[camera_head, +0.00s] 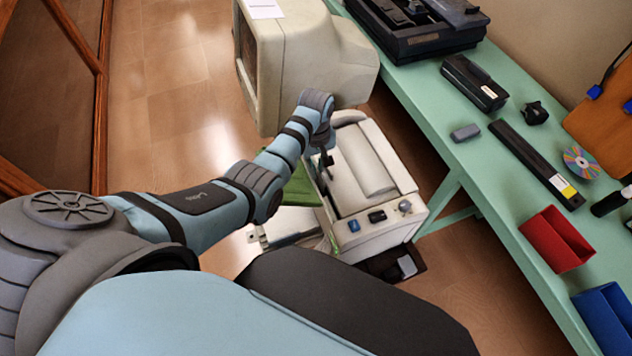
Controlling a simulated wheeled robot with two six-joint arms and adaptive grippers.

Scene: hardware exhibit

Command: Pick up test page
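A white printer-like machine (400,217) stands in the middle, with a pale curved surface on top. I cannot tell whether a test page lies on it. A small white sheet with faint print (264,8) lies on top of the beige CRT monitor (300,55), cut by the top edge of the view; I cannot tell if it is the test page. My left gripper (326,168) is over the left edge of the machine, its dark fingers small and partly hidden by the wrist. Whether it is open is unclear. My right gripper is not in view.
A green bench (440,120) runs along the right with a black device (418,22), a dark bar (535,162), a disc (580,162), a red bin (556,240) and a blue bin (605,318). A green object (300,188) is left of the machine. Wood floor (160,85) is open at upper left.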

